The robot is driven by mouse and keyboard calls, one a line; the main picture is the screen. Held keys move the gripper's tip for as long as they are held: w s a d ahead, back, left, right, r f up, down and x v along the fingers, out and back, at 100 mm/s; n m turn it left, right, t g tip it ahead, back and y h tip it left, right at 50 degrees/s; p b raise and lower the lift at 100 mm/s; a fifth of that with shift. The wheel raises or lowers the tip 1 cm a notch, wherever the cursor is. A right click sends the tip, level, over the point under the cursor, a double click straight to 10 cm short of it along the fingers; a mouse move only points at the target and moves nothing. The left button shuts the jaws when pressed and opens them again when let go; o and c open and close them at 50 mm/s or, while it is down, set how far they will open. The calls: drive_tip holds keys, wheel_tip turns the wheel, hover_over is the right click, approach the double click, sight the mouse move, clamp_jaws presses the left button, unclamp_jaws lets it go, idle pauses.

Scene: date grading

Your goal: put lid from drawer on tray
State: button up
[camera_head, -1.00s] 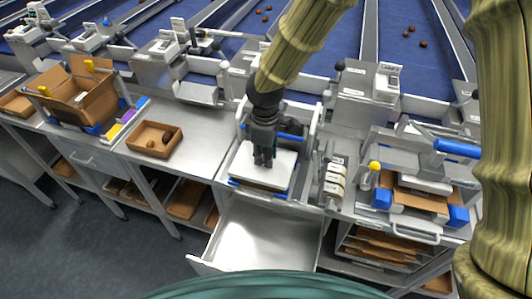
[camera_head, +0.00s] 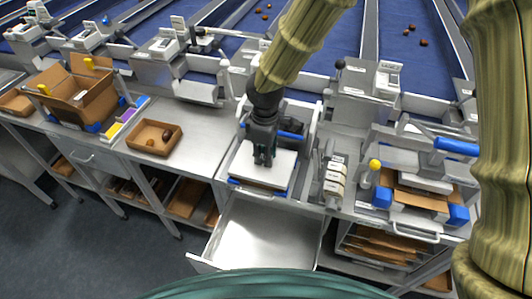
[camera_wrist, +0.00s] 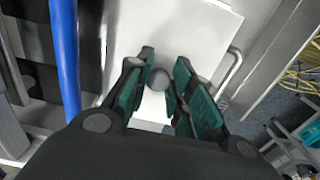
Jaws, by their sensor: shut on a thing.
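A white flat lid (camera_head: 266,170) lies level over the brown tray (camera_head: 258,190) in the blue-cornered station at the middle of the bench. In the wrist view the lid (camera_wrist: 205,30) shows as a pale plate with a small round grey knob (camera_wrist: 158,79) on it. My gripper (camera_head: 264,160) points down at the lid, and in the wrist view my gripper (camera_wrist: 160,88) has its green-padded fingers shut on the knob. The open drawer (camera_head: 262,236) below the station looks empty. The tray is mostly hidden under the lid.
Labelled rollers (camera_head: 333,180) stand close at the right of the station. A press with a blue handle (camera_head: 456,146) is farther right. The drawer juts out in front of the bench.

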drive_tip(key=shift+f, duration=0.4)
idle(0.4)
drive_tip(key=o, duration=1)
drive_tip(key=shift+c, duration=0.2)
drive_tip(key=o, duration=0.4)
drive_tip(key=shift+r, duration=0.1)
drive_tip(key=shift+r+p, duration=2.95)
drive_tip(key=shift+r, duration=0.45)
